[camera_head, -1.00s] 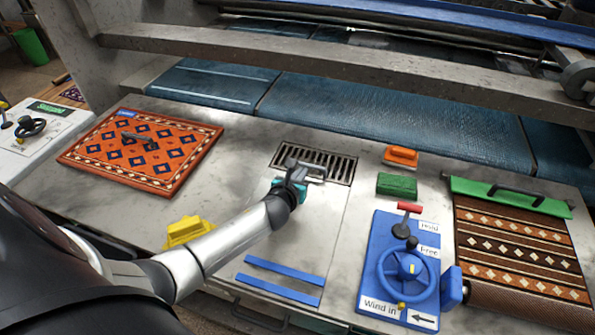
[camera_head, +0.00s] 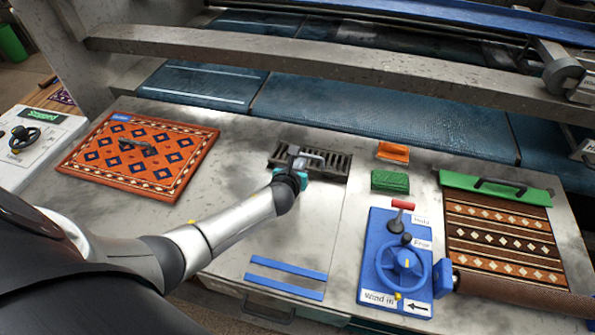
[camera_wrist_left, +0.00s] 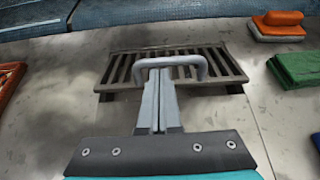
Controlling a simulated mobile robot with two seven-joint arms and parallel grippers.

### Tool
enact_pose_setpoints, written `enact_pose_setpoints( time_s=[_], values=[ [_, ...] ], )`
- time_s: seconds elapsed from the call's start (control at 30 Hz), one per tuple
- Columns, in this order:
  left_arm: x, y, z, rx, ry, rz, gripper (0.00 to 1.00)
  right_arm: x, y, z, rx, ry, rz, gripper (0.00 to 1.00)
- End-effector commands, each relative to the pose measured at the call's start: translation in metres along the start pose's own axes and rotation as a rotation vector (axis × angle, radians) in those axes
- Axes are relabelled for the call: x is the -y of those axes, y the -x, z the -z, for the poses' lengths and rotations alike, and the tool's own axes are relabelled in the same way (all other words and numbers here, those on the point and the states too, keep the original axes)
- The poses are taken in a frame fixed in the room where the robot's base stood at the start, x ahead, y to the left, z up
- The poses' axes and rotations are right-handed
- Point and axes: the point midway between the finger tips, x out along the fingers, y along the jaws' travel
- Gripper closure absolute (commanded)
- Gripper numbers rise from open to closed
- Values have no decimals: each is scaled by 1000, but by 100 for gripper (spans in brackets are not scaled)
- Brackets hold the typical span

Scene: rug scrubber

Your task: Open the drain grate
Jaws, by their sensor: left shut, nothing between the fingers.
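The drain grate (camera_head: 335,164) is a dark slatted metal panel in the grey worktop, with a pale looped handle (camera_head: 312,155). The wrist view shows the grate (camera_wrist_left: 120,68) and its handle (camera_wrist_left: 188,61) close up. Dark gaps show below its near corners, so it looks slightly raised at the near edge. My left gripper (camera_head: 296,158) is at the handle. Its fingers (camera_wrist_left: 158,78) are shut together with nothing between them, and their tips seem to reach under the handle bar. Whether they touch it is unclear. My right gripper is out of view.
An orange block (camera_head: 393,152) and a green pad (camera_head: 390,181) lie right of the grate. A blue handwheel panel (camera_head: 377,253) and a patterned rug (camera_head: 500,230) are farther right. An orange rug panel (camera_head: 140,155) lies left. A concrete beam (camera_head: 300,55) crosses behind.

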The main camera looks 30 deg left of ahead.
Motion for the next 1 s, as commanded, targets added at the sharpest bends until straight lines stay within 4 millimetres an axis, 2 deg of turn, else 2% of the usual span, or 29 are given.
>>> enact_pose_setpoints(
  time_s=[0.3,0.5,0.87,1.0],
  values=[
    [1,-2,-42,5,-3,1,100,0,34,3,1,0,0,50],
    [1,-12,-66,4,-2,0,100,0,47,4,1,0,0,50],
    [2,-40,-102,3,-1,0,100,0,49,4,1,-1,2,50],
    [13,-46,-107,1,1,2,100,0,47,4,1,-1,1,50]
  ],
)
